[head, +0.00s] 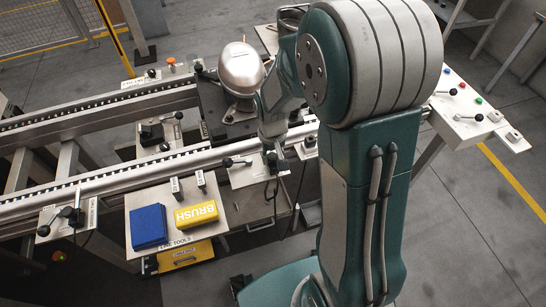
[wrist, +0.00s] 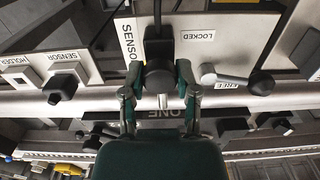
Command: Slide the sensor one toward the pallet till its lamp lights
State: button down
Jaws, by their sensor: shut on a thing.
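In the wrist view, my gripper (wrist: 158,88) has one finger on each side of a dark block, sensor one (wrist: 158,72), and is shut on it. A lever with a black knob (wrist: 261,82) lies beside the word FREE, apart from the word LOCKED. In the head view my gripper (head: 271,150) is at the near rail, beside the dark pallet (head: 212,108), which bears a metal dome (head: 240,68). I cannot make out a lit lamp on the sensor.
A side table (head: 222,222) in front of the rail holds a blue block (head: 148,226) and a yellow BRUSH box (head: 196,214). Another black-knobbed part (wrist: 65,85) stands left by the SENSOR HOLDER label. A control panel (head: 470,110) with coloured buttons is at the right.

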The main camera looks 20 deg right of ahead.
jog(key=shift+f, duration=0.1)
jog(key=shift+c, duration=1.8)
grip_release()
jog(key=shift+w, duration=0.1)
notch_tip(320, 180, up, 12)
jog(key=shift+a, duration=0.1)
jog(key=s+r+t, duration=0.2)
jog(key=s+r, duration=0.3)
jog(key=s, duration=0.3)
jog(key=s+r+t, duration=0.3)
jog(key=s+r, duration=0.2)
jog(key=s, duration=0.3)
jog(key=shift+r+t, duration=0.15)
jog(key=shift+t, duration=0.15)
